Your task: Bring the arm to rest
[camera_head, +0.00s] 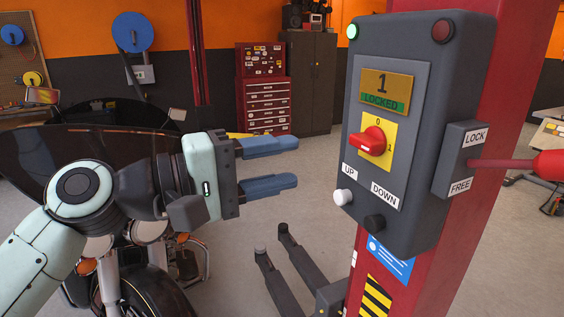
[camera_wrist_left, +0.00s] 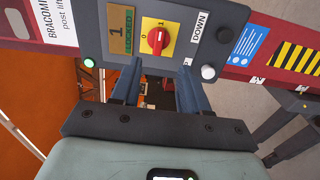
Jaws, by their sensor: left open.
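My left arm comes in from the left in the head view, and its gripper (camera_head: 298,163) is open and empty. Its two blue fingers point right toward a grey control box (camera_head: 420,130) and stay apart from it. The box carries a red rotary switch (camera_head: 372,141) on a yellow plate, a display reading "1 LOCKED" (camera_head: 385,90), a lit green lamp, a dark red lamp, and UP and DOWN buttons. In the left wrist view the open fingers (camera_wrist_left: 157,75) frame the box's lower edge, with the red switch (camera_wrist_left: 158,40) just beyond. My right gripper is not in view.
The box is mounted on a red post (camera_head: 490,170), with a LOCK/FREE lever (camera_head: 540,162) on its right side. A motorcycle (camera_head: 135,270) stands behind my left arm. A red tool chest (camera_head: 265,95) and a dark cabinet (camera_head: 310,80) stand at the back. Grey floor shows between.

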